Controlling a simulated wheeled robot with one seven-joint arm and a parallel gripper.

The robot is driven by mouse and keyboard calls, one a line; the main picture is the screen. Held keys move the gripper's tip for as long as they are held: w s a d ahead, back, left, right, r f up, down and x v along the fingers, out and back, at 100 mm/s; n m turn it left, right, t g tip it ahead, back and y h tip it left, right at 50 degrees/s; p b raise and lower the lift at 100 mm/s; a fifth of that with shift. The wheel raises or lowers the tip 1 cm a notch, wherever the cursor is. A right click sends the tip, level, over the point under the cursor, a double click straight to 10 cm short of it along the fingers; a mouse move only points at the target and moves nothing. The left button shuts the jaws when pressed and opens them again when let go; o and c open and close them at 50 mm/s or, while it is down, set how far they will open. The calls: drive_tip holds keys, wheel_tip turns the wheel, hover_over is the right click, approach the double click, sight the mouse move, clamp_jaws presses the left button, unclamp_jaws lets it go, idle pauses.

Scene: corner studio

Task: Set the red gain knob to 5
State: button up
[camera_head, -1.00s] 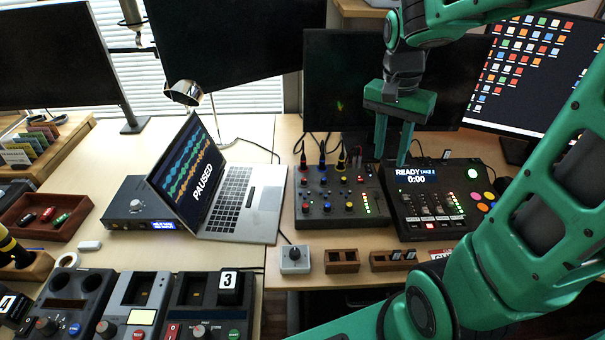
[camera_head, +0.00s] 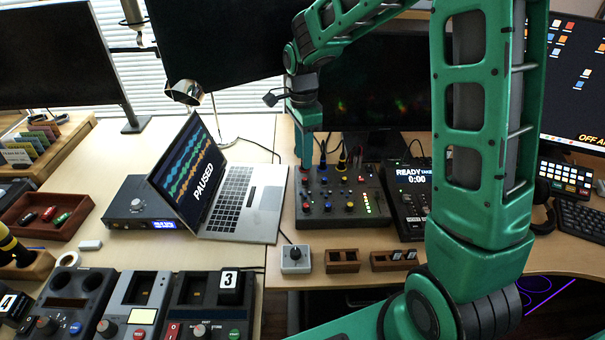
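The audio mixer (camera_head: 345,219), a dark box with rows of small coloured knobs and a lit level meter, sits on the desk right of the laptop. My gripper (camera_head: 304,164) points down at the mixer's back left corner, left of and behind that red knob. Its fingers line up one behind the other, so the gap between them is hidden. I cannot tell whether it touches the mixer.
The laptop (camera_head: 258,195) reading PAUSED stands left of the mixer. A recorder console (camera_head: 410,225) reading READY stands to the right, partly hidden by my arm. Cables rise behind the mixer. A small grey box with a knob (camera_head: 295,259) and wooden holders (camera_head: 342,268) lie in front.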

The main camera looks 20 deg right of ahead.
sight(304, 179)
drive_tip(key=f, duration=0.7)
drive_tip(key=shift+s+f, duration=0.15)
drive_tip(key=shift+s, duration=0.05)
clamp_jaws()
